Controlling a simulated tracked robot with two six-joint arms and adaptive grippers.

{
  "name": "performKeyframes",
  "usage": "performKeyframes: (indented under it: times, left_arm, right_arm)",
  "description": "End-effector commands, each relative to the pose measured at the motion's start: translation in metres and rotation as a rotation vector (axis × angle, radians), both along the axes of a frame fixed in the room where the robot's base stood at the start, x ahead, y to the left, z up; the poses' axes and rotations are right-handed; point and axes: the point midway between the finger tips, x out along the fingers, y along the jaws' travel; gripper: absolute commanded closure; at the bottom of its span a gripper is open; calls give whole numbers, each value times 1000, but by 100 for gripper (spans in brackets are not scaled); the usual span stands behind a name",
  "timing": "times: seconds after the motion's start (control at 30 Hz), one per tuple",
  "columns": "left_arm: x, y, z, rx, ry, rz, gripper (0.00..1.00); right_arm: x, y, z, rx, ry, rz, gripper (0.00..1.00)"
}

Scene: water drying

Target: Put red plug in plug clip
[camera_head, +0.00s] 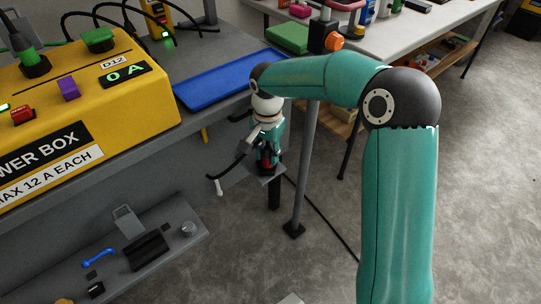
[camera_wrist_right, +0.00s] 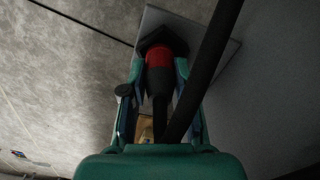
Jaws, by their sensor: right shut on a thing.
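My right gripper (camera_head: 267,156) reaches down past the table's edge and is shut on the red plug (camera_wrist_right: 158,58). In the head view only a little of the red plug (camera_head: 267,160) shows between the fingers. In the wrist view the gripper (camera_wrist_right: 160,72) has one green finger on each side of the plug. The plug's far end meets a dark angular piece, seemingly the plug clip (camera_wrist_right: 163,36), on a grey plate (camera_wrist_right: 209,24). I cannot tell how deep the plug sits in it. My left gripper is out of view.
The yellow power box (camera_head: 150,98) and a blue tray (camera_head: 220,80) are on the table at left. A lower shelf (camera_head: 190,243) holds small parts. A grey post (camera_head: 304,180) stands just right of the gripper. A black cable (camera_wrist_right: 208,65) crosses the wrist view.

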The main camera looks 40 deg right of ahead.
Motion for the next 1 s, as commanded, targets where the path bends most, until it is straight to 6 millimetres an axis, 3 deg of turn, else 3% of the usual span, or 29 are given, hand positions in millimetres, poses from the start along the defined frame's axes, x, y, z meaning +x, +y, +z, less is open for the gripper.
performKeyframes:
  times: [0.07, 0.43, 0.47, 0.6, 1.0]
  left_arm:
    - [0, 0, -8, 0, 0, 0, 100]
    - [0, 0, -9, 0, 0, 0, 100]
    - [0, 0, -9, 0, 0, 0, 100]
    - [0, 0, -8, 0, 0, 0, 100]
    - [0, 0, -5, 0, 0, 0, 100]
  right_arm:
    - [3, 1, -12, 0, 0, 0, 100]
    - [4, 1, -13, 0, -1, 1, 100]
    - [4, 1, -13, -1, 0, 1, 68]
    - [4, 1, -12, -1, 0, 1, 45]
    - [4, 1, -6, 0, -2, 1, 45]
